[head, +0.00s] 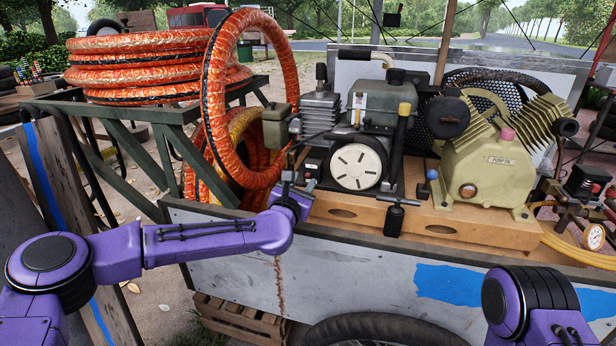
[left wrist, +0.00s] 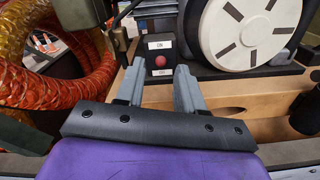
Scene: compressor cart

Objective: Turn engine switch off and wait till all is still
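The engine (head: 385,102), with a white slotted disc (head: 357,167) on its front, stands on the cart's wooden base. In the left wrist view, the engine switch (left wrist: 160,61) is a dark box with a round red knob and a small white label above and below it. My left gripper (head: 298,186) is in front of the switch, left of the disc. In the wrist view its two grey fingers (left wrist: 157,78) are apart, with the switch showing between and beyond them. Contact cannot be told. My right gripper is out of view; only its arm shows.
Orange hose coils (head: 150,68) lie on a green rack at left, and a hose loop (head: 213,110) hangs close to my left gripper. The yellow-green pump (head: 495,165) stands right of the engine. A black-handled tool (head: 395,215) projects at the cart's front edge. A pressure gauge (head: 593,237) is at right.

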